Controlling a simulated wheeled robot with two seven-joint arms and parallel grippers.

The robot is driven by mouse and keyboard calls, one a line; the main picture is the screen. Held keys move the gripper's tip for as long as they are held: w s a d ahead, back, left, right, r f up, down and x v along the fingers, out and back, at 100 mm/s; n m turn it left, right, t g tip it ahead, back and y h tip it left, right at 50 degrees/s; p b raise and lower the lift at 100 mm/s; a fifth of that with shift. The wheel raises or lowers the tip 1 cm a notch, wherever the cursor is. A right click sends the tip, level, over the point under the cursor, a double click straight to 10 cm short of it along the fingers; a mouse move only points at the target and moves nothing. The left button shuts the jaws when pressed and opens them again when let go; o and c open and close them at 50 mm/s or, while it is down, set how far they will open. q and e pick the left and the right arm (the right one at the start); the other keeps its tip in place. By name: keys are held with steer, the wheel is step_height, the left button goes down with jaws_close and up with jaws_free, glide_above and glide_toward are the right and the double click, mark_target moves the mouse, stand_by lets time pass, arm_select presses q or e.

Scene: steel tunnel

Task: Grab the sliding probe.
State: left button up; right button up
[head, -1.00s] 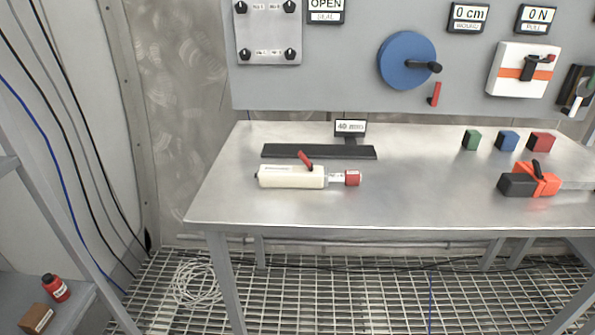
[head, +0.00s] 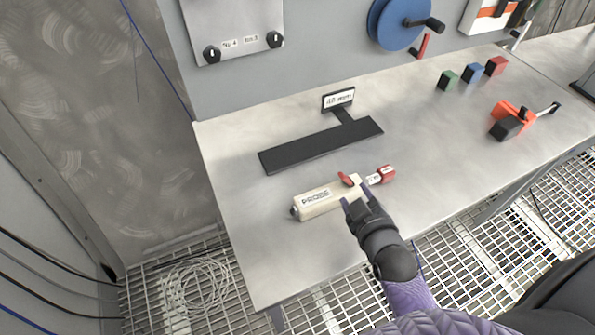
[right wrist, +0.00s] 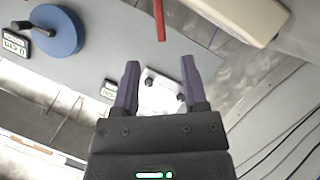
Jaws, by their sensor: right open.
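The sliding probe (head: 318,203) lies on the steel table, a cream body marked PROBE with a red lever (head: 346,180) on top and a red end cap (head: 387,174) at its right end. In the right wrist view, part of the cream body (right wrist: 240,14) shows at the upper right, with a red piece beside it. My right gripper (head: 356,194) is at the near side of the probe, close to the lever. Its purple jaws (right wrist: 160,78) are open, with nothing seen held between them. I cannot tell whether they touch the probe. My left gripper is out of view.
A black flat bar (head: 320,145) with a small display (head: 338,99) lies behind the probe. Green, blue and red blocks (head: 472,73) and an orange-black tool (head: 510,121) are farther right. A wall panel with a blue wheel (head: 395,22) stands behind the table (head: 270,270).

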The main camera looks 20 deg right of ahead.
mark_target(341, 172)
steer(key=shift+x, duration=0.85)
steer(key=b+x, duration=0.1)
steer(key=x, duration=0.2)
steer(key=shift+w+d+f+b, duration=0.1)
steer(key=shift+w+d+b, duration=0.1)
steer(key=shift+b, duration=0.1)
steer(key=b+x, duration=0.1)
steer(key=x, duration=0.1)
steer(key=b+x, duration=0.1)
steer(key=x, duration=0.1)
steer(key=shift+w+f, duration=0.25)
steer(key=shift+f, duration=0.15)
steer(key=shift+w, duration=0.25)
steer(key=shift+c, duration=1)
jaws_close()
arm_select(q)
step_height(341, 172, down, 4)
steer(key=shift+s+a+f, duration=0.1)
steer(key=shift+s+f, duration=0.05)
